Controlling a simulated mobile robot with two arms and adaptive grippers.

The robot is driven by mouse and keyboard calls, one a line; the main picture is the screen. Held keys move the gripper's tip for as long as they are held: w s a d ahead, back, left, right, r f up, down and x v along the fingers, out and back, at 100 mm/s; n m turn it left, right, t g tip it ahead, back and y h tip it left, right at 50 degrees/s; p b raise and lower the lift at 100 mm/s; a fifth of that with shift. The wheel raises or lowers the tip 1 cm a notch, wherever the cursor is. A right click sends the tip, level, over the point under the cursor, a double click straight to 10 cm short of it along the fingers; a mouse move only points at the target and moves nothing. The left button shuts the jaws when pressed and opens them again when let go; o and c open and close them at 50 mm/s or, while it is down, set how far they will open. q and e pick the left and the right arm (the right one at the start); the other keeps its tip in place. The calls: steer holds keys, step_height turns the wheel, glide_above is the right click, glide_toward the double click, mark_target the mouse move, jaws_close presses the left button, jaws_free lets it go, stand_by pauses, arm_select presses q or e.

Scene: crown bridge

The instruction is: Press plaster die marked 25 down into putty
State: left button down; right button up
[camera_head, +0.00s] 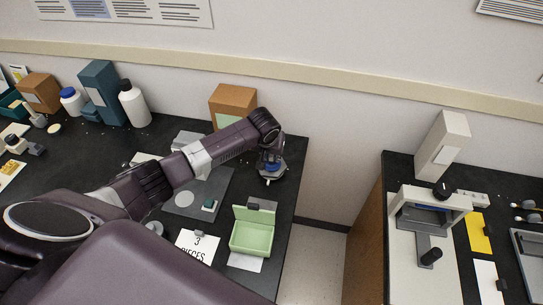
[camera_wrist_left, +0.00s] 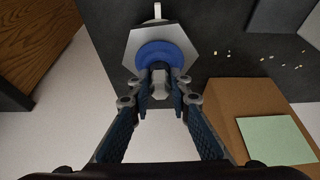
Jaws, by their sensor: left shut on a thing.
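My left gripper (camera_head: 270,160) is over the far right corner of the left bench. In the left wrist view the gripper (camera_wrist_left: 160,82) is shut on a small pale grey piece, which looks like the plaster die (camera_wrist_left: 160,91); no number is legible. Blue putty (camera_wrist_left: 182,54) lies as a round disc on a pale hexagonal plate (camera_wrist_left: 132,42) with a tab, directly beyond the fingertips. The die overlaps the putty in this view; I cannot tell whether they touch. In the head view the putty (camera_head: 271,167) is mostly hidden by the gripper. My right gripper is not in view.
An open green box (camera_head: 250,240) and a "3 PIECES" card (camera_head: 197,247) stand nearer on the bench. A grey mat (camera_head: 215,184) lies left of the plate. A cardboard box (camera_head: 233,97) stands behind. A floor gap separates the right bench (camera_head: 400,168).

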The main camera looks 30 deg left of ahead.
arm_select(q)
steer(key=c, duration=1.7)
jaws_free()
steer(key=shift+s+f, duration=0.1)
steer(key=shift+f, duration=0.1)
steer(key=v, duration=1.2)
